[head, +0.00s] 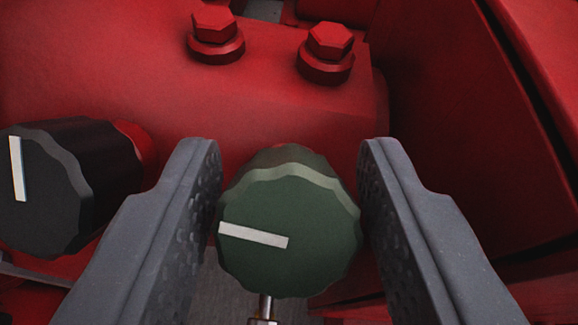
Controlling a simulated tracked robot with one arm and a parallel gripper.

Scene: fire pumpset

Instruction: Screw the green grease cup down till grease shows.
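The green grease cup (300,262) is a round knob with a scalloped rim, in the lower middle of the head view. A white line on its face runs from the centre to the left rim, tilted slightly. My gripper (290,165) is open, with one grey finger on each side of the cup. The left finger is very close to the cup's rim, and a narrow gap shows at the right finger. I cannot tell whether the left finger touches. No grease is visible. The cup's base behind it is hidden.
A black scalloped knob (50,190) with a near-upright white line sits left of my left finger. A red housing (250,105) with two red hex bolts (215,35) lies behind. A thin metal stem (266,307) shows below the cup. A red wall rises at right.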

